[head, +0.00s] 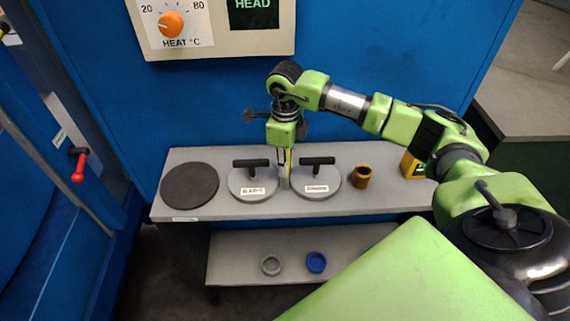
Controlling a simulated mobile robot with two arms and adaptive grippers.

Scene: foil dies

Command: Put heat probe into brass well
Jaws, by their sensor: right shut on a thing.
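The brass well (361,177) is a short, open brown-gold cup standing upright on the grey shelf, right of the two T-handled dies. My right gripper (284,160) points down between those dies, left of the brass well and apart from it. It is shut on a slim thing with a yellow strip, which I take for the heat probe (288,157); the fingers hide much of it. I cannot tell whether its lower end touches the shelf. My left gripper is not in view.
Two round grey dies, left (253,184) and right (316,183), flank my right gripper closely. A dark disc (190,185) lies at the left of the shelf (225,209). A yellow device (412,165) stands right of the well. Grey (271,264) and blue (316,262) rings lie below.

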